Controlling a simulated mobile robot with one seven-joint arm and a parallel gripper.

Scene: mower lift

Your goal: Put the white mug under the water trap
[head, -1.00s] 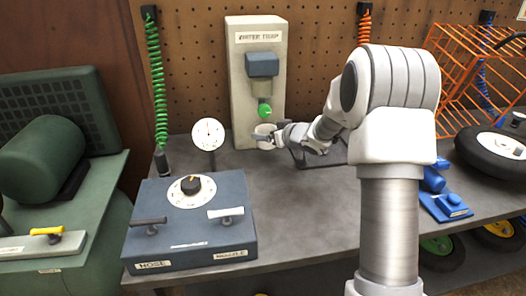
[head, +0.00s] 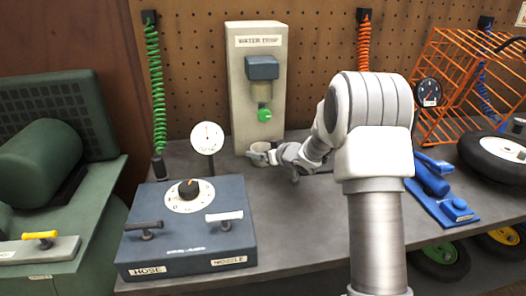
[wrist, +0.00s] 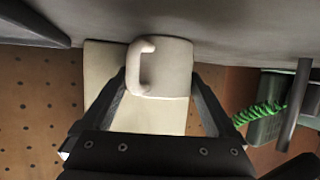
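The white mug (head: 263,152) is upright at the foot of the water trap (head: 243,90), below its green knob (head: 264,115). My gripper (head: 262,158) reaches in from the right at mug height. The mug's base is at or very near the bench top (wrist: 240,35); exact contact is hard to tell.
A blue-grey control box (head: 187,232) with a dial and two handles stands front left, with a round white gauge (head: 207,138) behind it. Blue tools (head: 437,190), a wheel (head: 500,150) and an orange rack (head: 455,85) are at right. The bench middle is clear.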

